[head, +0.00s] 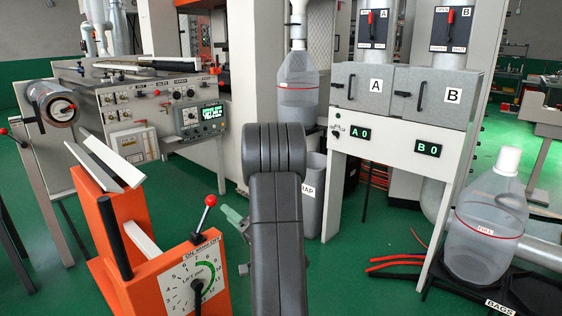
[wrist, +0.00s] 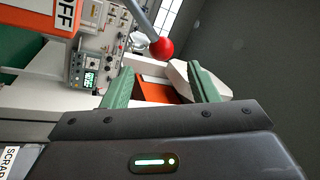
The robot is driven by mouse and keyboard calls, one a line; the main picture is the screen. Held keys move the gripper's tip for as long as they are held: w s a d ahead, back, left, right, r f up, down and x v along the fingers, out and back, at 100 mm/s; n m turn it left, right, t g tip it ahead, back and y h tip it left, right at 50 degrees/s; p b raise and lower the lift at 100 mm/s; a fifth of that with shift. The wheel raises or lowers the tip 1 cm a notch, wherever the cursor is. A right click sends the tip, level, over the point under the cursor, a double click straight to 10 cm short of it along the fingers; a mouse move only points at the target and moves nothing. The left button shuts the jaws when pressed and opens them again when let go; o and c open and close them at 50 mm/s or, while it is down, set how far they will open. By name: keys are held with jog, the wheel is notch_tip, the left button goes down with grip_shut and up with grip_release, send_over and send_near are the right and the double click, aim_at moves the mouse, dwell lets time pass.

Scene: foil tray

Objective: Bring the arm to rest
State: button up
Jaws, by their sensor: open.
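My gripper (wrist: 160,70) shows two green fingers spread apart in the wrist view, with nothing held between them. In the head view my gripper (head: 234,220) is mostly hidden behind my dark grey arm; a green finger shows left of the arm. The lever's red knob (head: 211,200) stands on the orange machine (head: 170,262), close to the left of that finger. In the wrist view the red knob (wrist: 161,48) appears above the gap between the fingers, apart from both.
The orange machine has a numbered dial (head: 196,285). A grey bin (head: 311,190) stands behind my arm. The hopper stand (head: 395,150) with A and B boxes is at right, beside a large clear bottle (head: 482,225). Red rods (head: 397,262) lie on the green floor.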

aim_at(213, 202)
jog(key=x, duration=1)
jog(key=shift+w+a, duration=0.1)
jog(key=shift+a, duration=0.05)
jog(key=shift+r, duration=0.1)
jog(key=v, duration=1.4)
jog(key=x, duration=1.4)
jog(key=shift+a+r, duration=0.1)
jog(key=shift+a, duration=0.05)
jog(key=shift+s+a+r+n+g, duration=0.2)
jog(key=shift+s+n, duration=0.1)
jog(key=shift+n, duration=0.3)
jog(key=shift+s+a+r+n+g, duration=0.1)
jog(key=shift+s+a+n+g, duration=0.15)
jog(key=shift+n, duration=0.35)
jog(key=shift+s+d, duration=0.1)
jog(key=shift+d, duration=0.05)
